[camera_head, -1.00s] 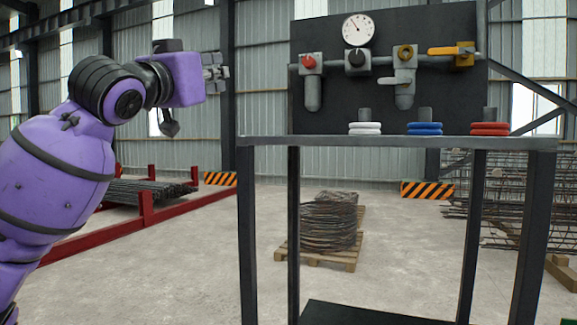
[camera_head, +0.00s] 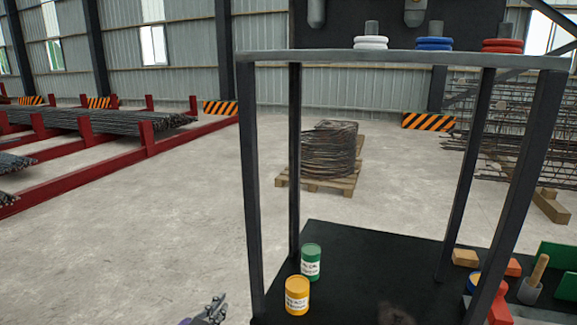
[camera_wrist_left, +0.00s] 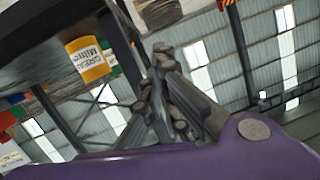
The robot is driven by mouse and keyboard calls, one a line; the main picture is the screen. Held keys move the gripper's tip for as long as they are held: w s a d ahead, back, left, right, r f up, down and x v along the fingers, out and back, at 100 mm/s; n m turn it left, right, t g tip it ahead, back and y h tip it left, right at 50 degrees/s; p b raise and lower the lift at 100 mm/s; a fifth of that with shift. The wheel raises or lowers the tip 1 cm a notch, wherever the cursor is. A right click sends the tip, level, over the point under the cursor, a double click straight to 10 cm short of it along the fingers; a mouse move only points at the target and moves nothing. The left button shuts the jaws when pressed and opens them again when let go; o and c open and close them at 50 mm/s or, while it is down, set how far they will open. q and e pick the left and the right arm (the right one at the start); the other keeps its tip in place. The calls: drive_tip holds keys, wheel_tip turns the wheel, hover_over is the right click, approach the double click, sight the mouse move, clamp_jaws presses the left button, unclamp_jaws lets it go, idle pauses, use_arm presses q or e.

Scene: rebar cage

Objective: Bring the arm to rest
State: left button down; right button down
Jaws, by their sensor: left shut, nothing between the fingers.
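My left gripper (camera_head: 208,314) shows at the bottom edge of the head view, left of the yellow can and apart from it. Only its grey fingers and a bit of purple arm show there. In the left wrist view the fingers of my left gripper (camera_wrist_left: 160,85) meet at their tips, shut with nothing between them. My right gripper is in neither view.
A yellow can (camera_head: 297,295) and a green can (camera_head: 311,262) stand on the black lower surface (camera_head: 375,265) inside the dark frame (camera_head: 250,180). Open floor (camera_head: 150,240) lies left of the frame.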

use_arm(q)
drive_tip(key=s+a+f+n+g+y, duration=0.1)
drive_tip(key=s+f+n+g, duration=0.1)
drive_tip(key=s+f, duration=1)
drive_tip(key=s+a+f+n+g+y, duration=0.1)
drive_tip(key=s+f+g, duration=0.3)
drive_tip(key=s+f, duration=0.8)
drive_tip(key=s+n, duration=0.1)
drive_tip(key=s, duration=0.7)
drive_tip(key=shift+s+f+y, duration=0.3)
drive_tip(key=shift+f+y, duration=0.05)
drive_tip(key=shift+y, duration=0.05)
